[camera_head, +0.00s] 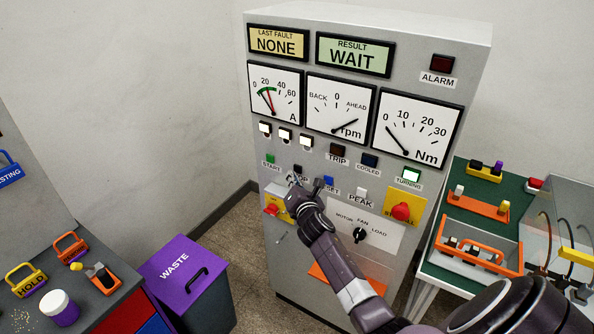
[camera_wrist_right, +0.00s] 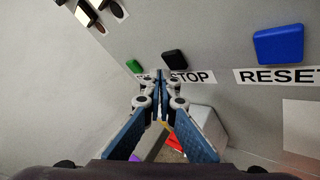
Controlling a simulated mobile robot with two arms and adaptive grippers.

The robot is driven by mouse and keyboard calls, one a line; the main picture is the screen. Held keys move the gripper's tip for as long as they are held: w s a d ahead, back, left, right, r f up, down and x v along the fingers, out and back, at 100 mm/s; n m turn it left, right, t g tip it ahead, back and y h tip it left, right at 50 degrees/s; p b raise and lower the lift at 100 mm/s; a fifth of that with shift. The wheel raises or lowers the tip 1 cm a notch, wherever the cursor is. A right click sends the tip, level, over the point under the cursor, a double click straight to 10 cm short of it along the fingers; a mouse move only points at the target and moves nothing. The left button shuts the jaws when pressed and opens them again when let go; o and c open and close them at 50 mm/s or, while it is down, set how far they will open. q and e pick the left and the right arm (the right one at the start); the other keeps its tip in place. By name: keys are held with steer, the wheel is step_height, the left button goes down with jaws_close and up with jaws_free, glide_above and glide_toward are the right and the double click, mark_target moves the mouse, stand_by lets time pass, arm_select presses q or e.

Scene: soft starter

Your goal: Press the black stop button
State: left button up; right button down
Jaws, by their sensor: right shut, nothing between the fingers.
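The black stop button (camera_head: 298,168) is on the grey cabinet front, right of the green start button (camera_head: 270,158). In the right wrist view the black button (camera_wrist_right: 174,60) sits above the STOP label (camera_wrist_right: 194,77), which the fingers partly cover. My right gripper (camera_head: 296,182) is shut and empty, with its tips just below the button in the head view. In the wrist view the closed fingertips (camera_wrist_right: 161,74) are just left of and below the button. I cannot tell whether they touch the panel. My left gripper is out of view.
The blue reset button (camera_head: 329,183) is to the right, with a red mushroom button (camera_head: 401,211) on yellow further right. A rotary selector (camera_head: 360,235) is below. A purple-lidded waste bin (camera_head: 160,262) stands left; a green-topped table (camera_head: 455,213) stands right.

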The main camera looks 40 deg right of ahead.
steer(key=shift+d, duration=0.15)
steer(key=shift+w+d, duration=0.15)
steer(key=shift+d, duration=0.1)
steer(key=shift+w+d, duration=0.2)
steer(key=shift+d, duration=0.2)
stand_by(0.6)
stand_by(0.4)
steer(key=shift+s+a, duration=0.4)
steer(key=shift+a, duration=0.4)
steer(key=a, duration=0.1)
steer(key=s+a, duration=0.1)
steer(key=a, duration=0.2)
steer(key=shift+s+a, duration=0.3)
steer(key=shift+s, duration=0.1)
stand_by(0.4)
